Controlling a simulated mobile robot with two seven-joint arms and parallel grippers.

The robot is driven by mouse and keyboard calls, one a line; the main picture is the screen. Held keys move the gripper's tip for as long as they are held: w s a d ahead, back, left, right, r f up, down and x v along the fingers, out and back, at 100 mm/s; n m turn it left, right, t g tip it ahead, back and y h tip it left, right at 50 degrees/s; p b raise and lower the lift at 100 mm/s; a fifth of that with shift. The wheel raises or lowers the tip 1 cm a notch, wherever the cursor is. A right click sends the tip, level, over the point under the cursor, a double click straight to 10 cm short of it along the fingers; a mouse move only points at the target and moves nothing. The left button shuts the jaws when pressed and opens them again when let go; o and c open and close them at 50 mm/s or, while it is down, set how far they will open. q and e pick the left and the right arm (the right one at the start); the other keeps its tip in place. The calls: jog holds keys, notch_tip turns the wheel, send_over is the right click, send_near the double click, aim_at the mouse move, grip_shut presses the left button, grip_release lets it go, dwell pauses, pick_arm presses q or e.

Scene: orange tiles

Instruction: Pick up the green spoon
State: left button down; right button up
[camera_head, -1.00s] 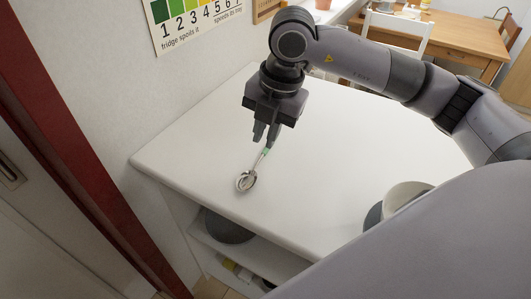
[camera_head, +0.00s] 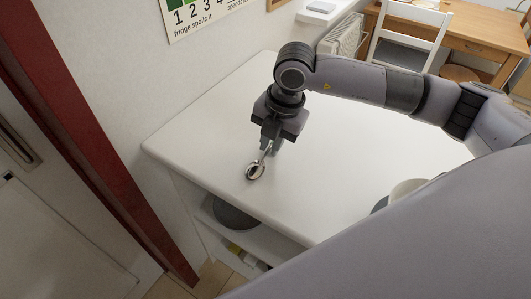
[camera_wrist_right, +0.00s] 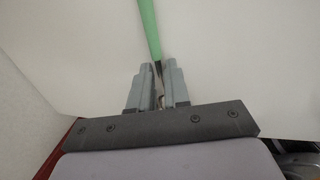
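The spoon (camera_head: 255,172) lies on the white counter with its shiny metal bowl toward the front left edge. Its green handle (camera_wrist_right: 148,28) shows in the wrist view, running up from the fingers. My right gripper (camera_head: 271,145) points down over the spoon, at the part where metal meets handle. In the wrist view the two right fingers (camera_wrist_right: 159,82) stand on either side of the spoon's thin neck with a narrow gap. Whether they press on it I cannot tell. In the head view the gripper hides most of the handle. My left gripper is not in view.
The white counter (camera_head: 345,170) is largely clear around the spoon. A pale round object (camera_head: 407,188) stands at its right, partly hidden by my body. A wall runs along the left, beside a dark red frame (camera_head: 95,130). A chair (camera_head: 410,40) and wooden table stand behind.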

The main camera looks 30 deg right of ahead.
grip_shut()
jog(key=shift+r, duration=0.15)
